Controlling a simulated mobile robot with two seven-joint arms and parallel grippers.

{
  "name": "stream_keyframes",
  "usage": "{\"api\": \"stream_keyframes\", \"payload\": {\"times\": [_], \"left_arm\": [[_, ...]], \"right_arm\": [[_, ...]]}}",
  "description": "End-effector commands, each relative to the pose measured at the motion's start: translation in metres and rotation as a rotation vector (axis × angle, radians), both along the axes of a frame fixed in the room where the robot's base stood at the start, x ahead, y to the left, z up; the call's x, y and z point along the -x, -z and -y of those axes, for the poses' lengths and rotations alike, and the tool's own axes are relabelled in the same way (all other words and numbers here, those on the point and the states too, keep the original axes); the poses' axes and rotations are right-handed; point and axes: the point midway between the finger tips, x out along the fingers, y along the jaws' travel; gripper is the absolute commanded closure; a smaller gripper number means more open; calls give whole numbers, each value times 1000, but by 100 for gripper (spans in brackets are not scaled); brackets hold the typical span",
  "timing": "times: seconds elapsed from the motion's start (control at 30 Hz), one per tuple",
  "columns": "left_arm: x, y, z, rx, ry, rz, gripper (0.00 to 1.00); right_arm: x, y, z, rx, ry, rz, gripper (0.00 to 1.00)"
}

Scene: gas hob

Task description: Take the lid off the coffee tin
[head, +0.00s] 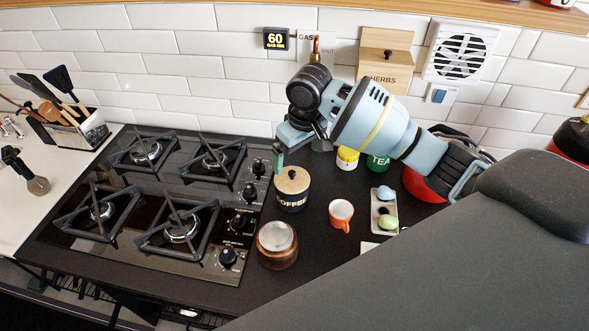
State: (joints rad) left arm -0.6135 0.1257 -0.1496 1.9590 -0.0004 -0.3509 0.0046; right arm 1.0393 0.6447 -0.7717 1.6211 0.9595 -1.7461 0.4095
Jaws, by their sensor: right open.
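The coffee tin (290,203) is dark with "COFFEE" in pale letters and stands upright on the black counter, right of the hob. Its lid (292,186) is a round wooden disc with a dark knob and sits on the tin. My right gripper (296,152) is open, just above and behind the lid in the picture, with nothing seen between its fingers. One finger shows at its left; the other is partly hidden by the wrist. My left gripper is not in view.
The gas hob (160,256) lies left of the tin. A copper pot (277,245), an orange mug (341,213) and a tray with egg-like items (377,210) stand close by. Behind are a yellow jar (347,158), a green tea tin (378,162) and a herbs box (400,50).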

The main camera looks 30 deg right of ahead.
Motion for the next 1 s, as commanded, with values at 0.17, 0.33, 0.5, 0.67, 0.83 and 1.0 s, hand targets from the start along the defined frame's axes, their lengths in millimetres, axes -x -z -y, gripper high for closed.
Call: {"api": "stream_keyframes", "payload": {"times": [0.17,0.33,0.5,0.67,0.83,1.0], "left_arm": [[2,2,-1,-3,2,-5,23],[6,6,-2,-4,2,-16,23],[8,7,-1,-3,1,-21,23],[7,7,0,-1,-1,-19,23],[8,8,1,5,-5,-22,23],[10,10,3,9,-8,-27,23]], "right_arm": [[0,2,0,0,1,-2,0],[-2,17,0,1,1,-6,0],[-4,27,-1,2,0,-3,0],[-5,32,-3,1,0,-3,0],[-11,56,-8,1,1,-6,0],[-14,74,-9,2,1,-3,0]]}}
